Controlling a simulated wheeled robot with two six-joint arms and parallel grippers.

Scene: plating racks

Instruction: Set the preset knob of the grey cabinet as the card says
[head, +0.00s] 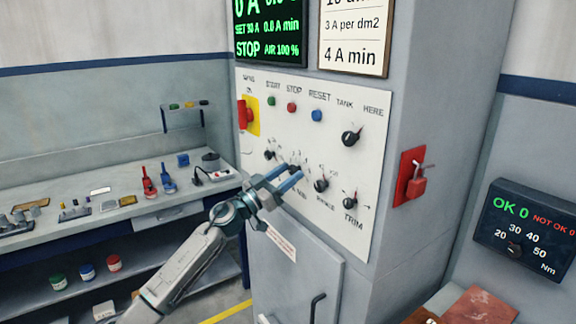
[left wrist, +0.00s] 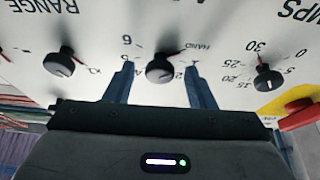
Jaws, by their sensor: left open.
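The grey cabinet (head: 410,110) has a white panel (head: 345,105) with several black knobs. The card (head: 353,40) above it is cut off at the top; it reads "3 A per dm2" and "4 A min". My left gripper (head: 284,178) is at the panel's lower row, open. In the left wrist view, which is upside down relative to the head view, a black knob (left wrist: 160,70) sits between my fingertips (left wrist: 162,75). Marks around it include "HAND" and "6". Its red pointer lies towards "HAND". In the head view this knob (head: 295,169) is partly hidden by my fingers.
In the left wrist view, the "RANGE" knob (left wrist: 60,64) and the amps knob (left wrist: 267,78) flank my fingers. A workbench (head: 110,215) stands left.

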